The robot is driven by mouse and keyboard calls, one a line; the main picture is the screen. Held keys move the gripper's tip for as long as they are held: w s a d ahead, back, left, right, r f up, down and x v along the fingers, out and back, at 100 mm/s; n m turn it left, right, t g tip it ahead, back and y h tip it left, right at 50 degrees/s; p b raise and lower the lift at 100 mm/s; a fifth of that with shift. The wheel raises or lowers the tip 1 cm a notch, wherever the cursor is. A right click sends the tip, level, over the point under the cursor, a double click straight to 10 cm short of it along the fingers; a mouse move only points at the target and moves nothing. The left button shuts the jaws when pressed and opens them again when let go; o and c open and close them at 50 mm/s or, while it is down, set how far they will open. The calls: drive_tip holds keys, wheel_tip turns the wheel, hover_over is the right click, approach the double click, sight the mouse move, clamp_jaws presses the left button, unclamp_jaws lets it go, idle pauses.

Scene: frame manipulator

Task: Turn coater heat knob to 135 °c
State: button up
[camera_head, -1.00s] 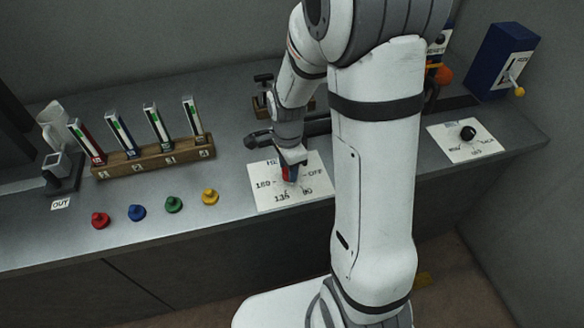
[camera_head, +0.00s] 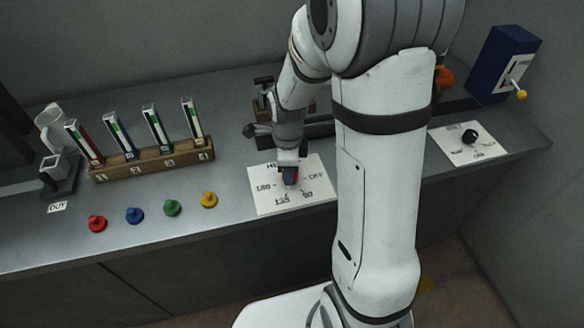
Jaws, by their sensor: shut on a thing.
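The heat dial plate (camera_head: 268,203) is a white card on the bench, left of my upright arm. It carries the marks 180, 135, 90 and OFF around its middle. My gripper (camera_head: 290,180) points down over the middle of the plate and is shut on the heat knob there. The knob is hidden by the fingers, so its pointer direction cannot be read.
Red (camera_head: 97,223), blue (camera_head: 134,215), green (camera_head: 172,207) and yellow (camera_head: 209,199) pegs stand along the bench front. A wooden rack (camera_head: 150,163) holds several slides behind them. Another dial plate with a black knob (camera_head: 469,136) lies right. A blue box (camera_head: 503,64) with a yellow-tipped lever stands behind it.

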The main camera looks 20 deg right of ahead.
drive_tip(key=shift+w, duration=0.1)
drive_tip(key=o, duration=1)
wheel_tip(320, 180, up, 8)
drive_tip(key=shift+f, duration=0.1)
idle(0.3)
drive_tip(key=s+r+n+t, duration=0.1)
drive_tip(key=s+r+n, duration=0.3)
drive_tip(key=s+n, duration=0.3)
drive_tip(key=s+d+r+n+t, duration=0.1)
drive_tip(key=s+r+n, duration=0.2)
drive_tip(key=s+n, duration=0.4)
drive_tip(key=n, duration=0.7)
drive_tip(key=shift+s+d+r+t, duration=0.25)
drive_tip(key=shift+r+t, duration=0.15)
